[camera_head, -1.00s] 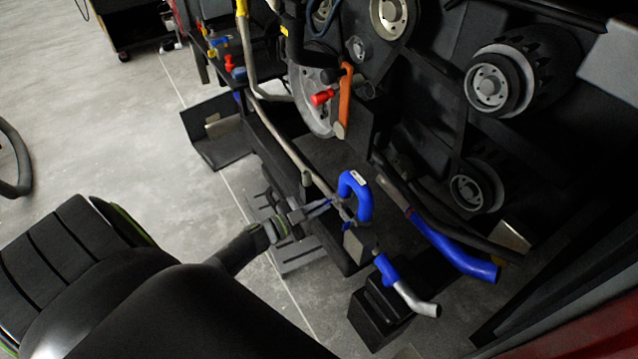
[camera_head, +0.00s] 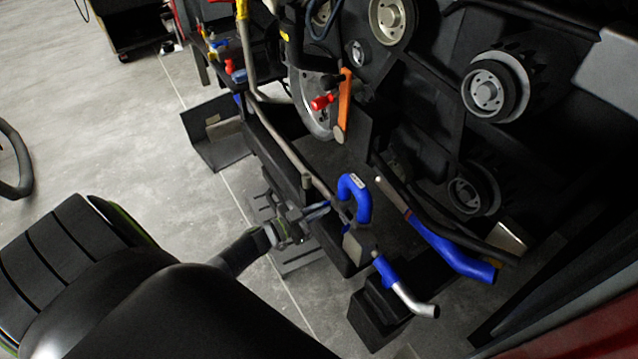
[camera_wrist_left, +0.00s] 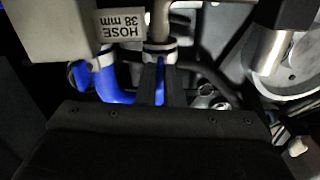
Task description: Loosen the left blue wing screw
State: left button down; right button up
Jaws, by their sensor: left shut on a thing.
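My left gripper (camera_head: 322,211) reaches in from the left toward the blue curved hose (camera_head: 356,190) on the engine side. In the left wrist view its two dark fingers (camera_wrist_left: 160,84) are shut on a narrow blue piece, the blue wing screw (camera_wrist_left: 160,72). The screw sits just below a pale clamp ring (camera_wrist_left: 159,47) around a pipe end. Most of the screw is hidden between the fingers. My right gripper is not in view.
A tag reading "HOSE 38 mm" (camera_wrist_left: 119,24) hangs beside the clamp. A blue hose (camera_wrist_left: 112,88) curves close on the left. In the head view, another blue hose (camera_head: 455,255), an orange lever (camera_head: 344,98) and pulleys (camera_head: 487,90) crowd the right. Open floor (camera_head: 120,130) lies left.

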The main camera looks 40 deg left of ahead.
pick_arm(q)
jog(key=c, duration=1.6)
grip_release()
jog(key=shift+o, duration=0.2)
jog(key=b+v, duration=0.1)
jog(key=v, duration=1.6)
jog(key=shift+s+b, duration=0.2)
jog(key=shift+b, duration=0.2)
